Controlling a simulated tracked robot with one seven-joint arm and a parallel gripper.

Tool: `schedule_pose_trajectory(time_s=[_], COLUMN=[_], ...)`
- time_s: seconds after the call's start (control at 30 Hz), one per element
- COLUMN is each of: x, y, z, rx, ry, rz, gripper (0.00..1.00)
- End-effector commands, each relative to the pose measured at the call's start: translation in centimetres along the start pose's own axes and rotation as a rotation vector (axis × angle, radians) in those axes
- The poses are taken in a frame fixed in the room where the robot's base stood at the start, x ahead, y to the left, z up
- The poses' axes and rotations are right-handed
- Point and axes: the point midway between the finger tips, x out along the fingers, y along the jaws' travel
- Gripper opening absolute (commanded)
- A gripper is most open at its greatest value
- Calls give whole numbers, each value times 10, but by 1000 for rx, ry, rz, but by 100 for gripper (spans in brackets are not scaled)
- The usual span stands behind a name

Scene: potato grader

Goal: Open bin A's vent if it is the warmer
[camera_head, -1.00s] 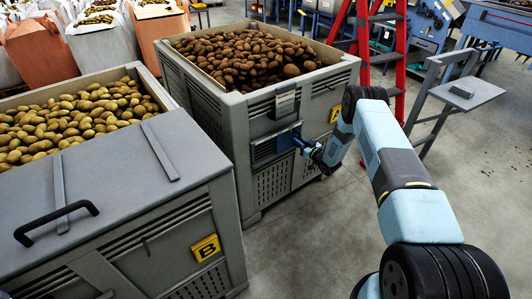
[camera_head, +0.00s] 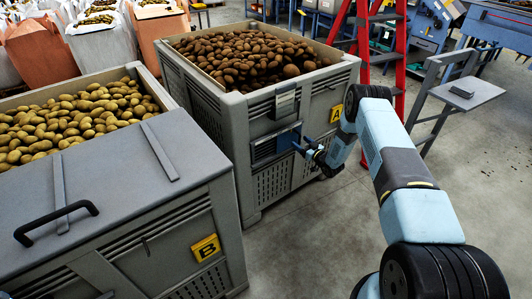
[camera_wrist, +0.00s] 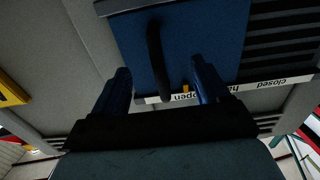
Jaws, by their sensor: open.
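Bin A (camera_head: 213,109) is a grey slatted bin full of brown potatoes, with a yellow A tag (camera_head: 335,113). Its vent has a blue sliding plate (camera_head: 287,138), also in the wrist view (camera_wrist: 212,35), with a black upright handle (camera_wrist: 156,55). A yellow mark (camera_wrist: 186,88) on the plate is at "open" on the white scale strip (camera_wrist: 290,79); bare slots show towards "closed". My gripper (camera_head: 301,145) is open before the plate. In the wrist view its fingers are apart on either side of the handle. Bin B (camera_head: 215,222) stands nearer, at left.
Bin B has a grey lid (camera_head: 110,160) with a black handle. A small box with an unreadable face (camera_head: 285,103) is on bin A above the vent. A red ladder (camera_head: 397,60) and a grey stand (camera_head: 470,93) are behind my arm.

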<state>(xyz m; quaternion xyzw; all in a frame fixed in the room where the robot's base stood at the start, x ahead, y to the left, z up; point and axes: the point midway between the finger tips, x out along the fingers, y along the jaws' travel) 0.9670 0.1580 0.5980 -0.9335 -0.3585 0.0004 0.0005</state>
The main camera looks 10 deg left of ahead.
Motion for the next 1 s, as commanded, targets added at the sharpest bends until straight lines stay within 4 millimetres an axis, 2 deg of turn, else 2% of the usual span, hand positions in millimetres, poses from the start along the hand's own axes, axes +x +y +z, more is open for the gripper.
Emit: schedule_pose_trajectory(time_s=[0.6,1.0], x=[-60,-83], y=[0,1], z=[0,0], rx=[0,0], ry=[-1,-1], rz=[0,1], gripper=[74,74])
